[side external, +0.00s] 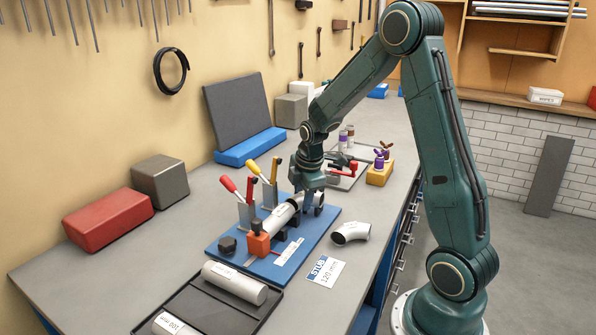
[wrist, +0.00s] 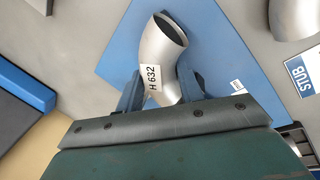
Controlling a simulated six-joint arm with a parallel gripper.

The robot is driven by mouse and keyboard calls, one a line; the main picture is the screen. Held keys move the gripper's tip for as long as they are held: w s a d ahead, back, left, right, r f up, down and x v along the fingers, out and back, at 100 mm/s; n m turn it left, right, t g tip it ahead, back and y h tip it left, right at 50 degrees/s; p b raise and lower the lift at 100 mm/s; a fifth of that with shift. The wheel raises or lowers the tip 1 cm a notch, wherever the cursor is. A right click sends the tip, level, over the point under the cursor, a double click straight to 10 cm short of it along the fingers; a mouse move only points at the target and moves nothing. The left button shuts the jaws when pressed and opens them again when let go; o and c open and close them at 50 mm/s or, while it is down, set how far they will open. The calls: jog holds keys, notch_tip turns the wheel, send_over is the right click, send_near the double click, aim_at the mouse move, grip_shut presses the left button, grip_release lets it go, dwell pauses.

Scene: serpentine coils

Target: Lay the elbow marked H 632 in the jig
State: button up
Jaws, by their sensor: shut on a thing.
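The elbow marked H 632 (wrist: 155,50) is a silvery bent pipe with a white label, its open end facing up and to the right in the wrist view. My gripper (wrist: 160,92) is shut on it, one blue finger on each side. In the side view my gripper (side external: 308,188) is low over the far end of the jig's blue base plate (side external: 222,251), which shows in the wrist view (wrist: 120,50) behind the elbow. A straight pipe (side external: 281,216) lies in the jig beside the gripper. I cannot tell whether the elbow touches the jig.
Clamps with red and yellow handles (side external: 229,184) stand along the jig's left side, near an orange block (side external: 258,243). Another elbow (side external: 351,232) and a STUB card (side external: 326,271) lie to the right. A dark tray (side external: 185,316) holds pipes in front.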

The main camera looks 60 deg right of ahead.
jog(key=o, duration=1.3)
jog(key=shift+o, duration=0.2)
jog(key=shift+r, duration=0.15)
jog(key=v, duration=1.3)
jog(key=shift+r, duration=0.3)
jog(key=shift+s+a, duration=0.1)
